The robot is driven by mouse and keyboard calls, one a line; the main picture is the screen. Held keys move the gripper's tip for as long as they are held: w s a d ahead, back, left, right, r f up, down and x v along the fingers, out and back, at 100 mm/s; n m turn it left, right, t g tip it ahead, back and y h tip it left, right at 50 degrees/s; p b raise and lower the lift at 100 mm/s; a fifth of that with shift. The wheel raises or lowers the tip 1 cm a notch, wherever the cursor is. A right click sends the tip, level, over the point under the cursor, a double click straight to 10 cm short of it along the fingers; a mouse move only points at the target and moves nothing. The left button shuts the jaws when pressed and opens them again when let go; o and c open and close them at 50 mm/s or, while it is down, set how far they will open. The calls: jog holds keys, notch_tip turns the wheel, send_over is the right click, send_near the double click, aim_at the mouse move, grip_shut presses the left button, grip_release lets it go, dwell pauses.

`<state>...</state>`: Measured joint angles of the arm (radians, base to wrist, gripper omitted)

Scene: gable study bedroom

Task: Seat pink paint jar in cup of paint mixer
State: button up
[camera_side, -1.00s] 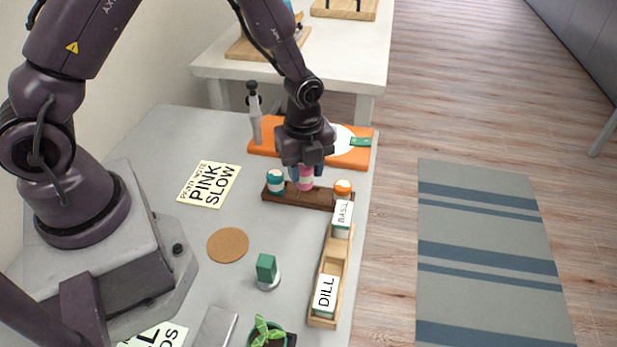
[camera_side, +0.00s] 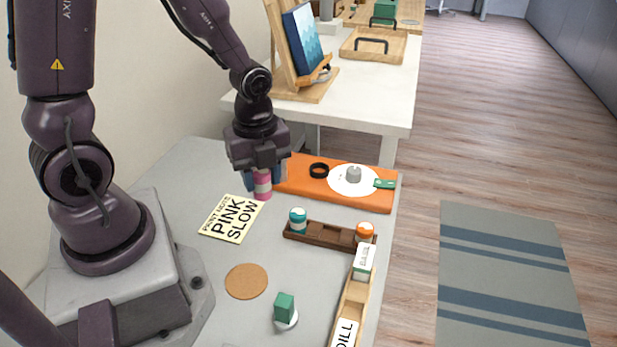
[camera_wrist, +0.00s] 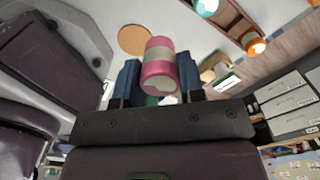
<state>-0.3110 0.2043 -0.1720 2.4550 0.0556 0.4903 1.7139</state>
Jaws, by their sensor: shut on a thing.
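The pink paint jar (camera_side: 262,186), with a pale band, is between the blue fingers of my gripper (camera_side: 264,177). It looks near upright, at the left end of the orange paint mixer (camera_side: 345,193); whether it clears the table is unclear. In the wrist view, the jar (camera_wrist: 158,55) sits between both fingers of my gripper (camera_wrist: 159,84). The mixer carries a black ring-shaped cup (camera_side: 319,170), which looks empty, right of my gripper. Beside the cup is a white disc (camera_side: 345,186) with a grey knob (camera_side: 354,174), then a green tab (camera_side: 384,184).
A dark rack (camera_side: 316,236) holds a teal jar (camera_side: 297,220) and an orange jar (camera_side: 365,231). A yellow PINK SLOW note (camera_side: 225,224) lies left of it. A cork coaster (camera_side: 246,281), a green block (camera_side: 285,306) and a wooden tray (camera_side: 350,302) are nearer.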

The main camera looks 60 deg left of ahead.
jog(key=w+a+r+m, duration=0.1)
jog(key=w+a+r, duration=0.1)
jog(key=w+a, duration=0.55)
jog(key=shift+m, duration=0.3)
jog(key=w+a+f, duration=0.2)
jog(key=w+f, duration=0.1)
jog(key=w+a+f, duration=0.1)
jog(key=w+f, duration=0.2)
jog(key=w, duration=0.1)
jog(key=w+a+f, duration=0.2)
jog(key=w+f, duration=0.1)
jog(key=shift+w+a, duration=0.35)
jog(key=shift+w, duration=0.05)
jog(key=shift+w+f, duration=0.15)
jog(key=shift+f, duration=0.05)
jog(key=shift+w+a+f, duration=0.1)
jog(key=shift+f, duration=0.8)
jog(key=shift+w+a+f, duration=0.1)
jog(key=shift+f, duration=0.8)
jog(key=shift+d+f, duration=0.1)
jog(key=o, duration=1)
jog(key=shift+c, duration=0.2)
